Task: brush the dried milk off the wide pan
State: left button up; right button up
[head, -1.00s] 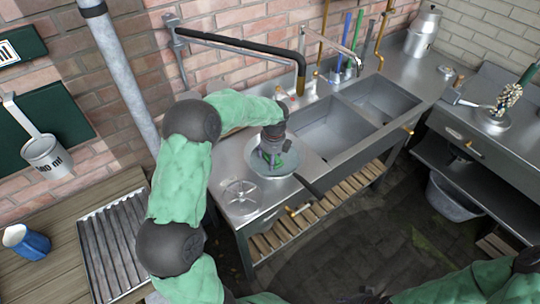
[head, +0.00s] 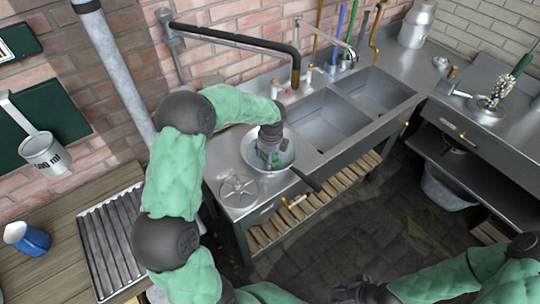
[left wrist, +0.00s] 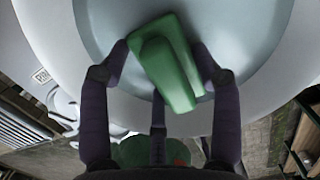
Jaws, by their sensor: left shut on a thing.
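The wide pan (head: 286,158) sits on the steel counter left of the sinks, its dark handle (head: 306,180) pointing front right. My left gripper (head: 268,150) reaches down into it from above. It is shut on a green brush (left wrist: 170,65), whose block shows between the fingers in the left wrist view. The pan (left wrist: 268,40) appears there as a pale grey-blue bowl around the brush. The brush's underside is hidden, so I cannot tell whether it touches the pan. I cannot make out distinct dried milk. My right gripper (head: 362,291) is low at the bottom edge, its fingers unclear.
A round metal disc (head: 238,190) lies on the counter left of the pan. Sink basins (head: 325,120) open to its right, with a black-covered pipe (head: 235,42) and taps behind. A ribbed metal tray (head: 112,240) and blue mug (head: 28,238) are at left.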

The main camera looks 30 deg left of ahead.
pick_arm(q)
jog(key=shift+w+a+f+p, duration=0.1)
jog(key=shift+w+a+p, duration=0.2)
jog(key=shift+a, duration=0.35)
jog(key=shift+w+a+f+p, duration=0.15)
jog(key=shift+a+p, duration=0.1)
jog(key=shift+a, duration=0.35)
jog(key=shift+r+p, duration=0.2)
jog(key=shift+p, duration=0.1)
jog(key=shift+s+d+r, duration=0.1)
jog(key=shift+s+d, duration=0.2)
jog(key=shift+d, duration=0.55)
jog(key=shift+s+d+r, duration=0.1)
jog(key=shift+s+d, duration=0.2)
jog(key=shift+d, duration=0.5)
jog(key=shift+p, duration=0.3)
notch_tip(320, 180, up, 6)
jog(key=p, duration=0.5)
notch_tip(320, 180, up, 3)
jog(key=p, duration=0.3)
jog(key=shift+f, duration=0.1)
